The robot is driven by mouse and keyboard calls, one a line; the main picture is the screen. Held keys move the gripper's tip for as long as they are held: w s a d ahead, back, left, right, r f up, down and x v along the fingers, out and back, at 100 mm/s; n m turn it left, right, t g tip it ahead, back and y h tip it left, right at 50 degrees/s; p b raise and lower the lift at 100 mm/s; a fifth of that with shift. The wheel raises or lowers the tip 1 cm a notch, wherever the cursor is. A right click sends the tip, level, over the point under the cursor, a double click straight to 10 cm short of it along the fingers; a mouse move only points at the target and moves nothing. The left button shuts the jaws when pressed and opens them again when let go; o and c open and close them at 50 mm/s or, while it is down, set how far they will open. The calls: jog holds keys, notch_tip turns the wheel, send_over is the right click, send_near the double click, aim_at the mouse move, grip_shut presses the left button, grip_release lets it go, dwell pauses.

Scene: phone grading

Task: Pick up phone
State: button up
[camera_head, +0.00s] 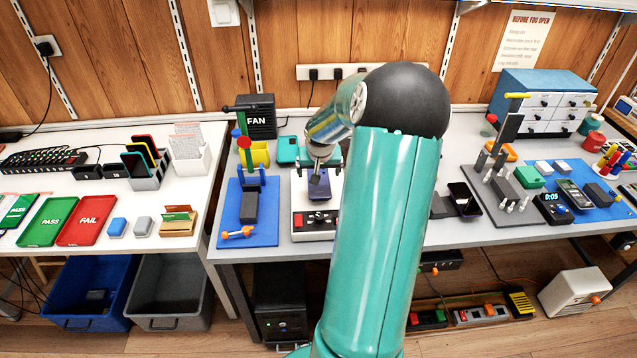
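My gripper (320,178) points down over a white test device (313,224) with a red and black front panel, near the middle of the bench. A dark blue, phone-like slab (324,193) shows on the device directly under the gripper. The fingers are small and partly hidden by my wrist, so I cannot tell whether they are open, or touch the slab. Another dark phone (463,198) leans or lies right of my arm. Several phones (137,165) stand in a rack on the left table.
A blue mat (262,228) with a clamp stand is left of the device. Green PASS (47,222) and red FAIL (88,219) trays lie on the left table. A metal fixture with posts (505,193) stands at right. My arm hides part of the bench.

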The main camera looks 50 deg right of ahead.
jog(key=x, duration=0.5)
jog(key=shift+w+d+f, duration=0.1)
jog(key=shift+d+f, duration=0.2)
jog(key=c, duration=1.2)
jog(key=shift+c, duration=0.2)
jog(key=shift+r, duration=0.1)
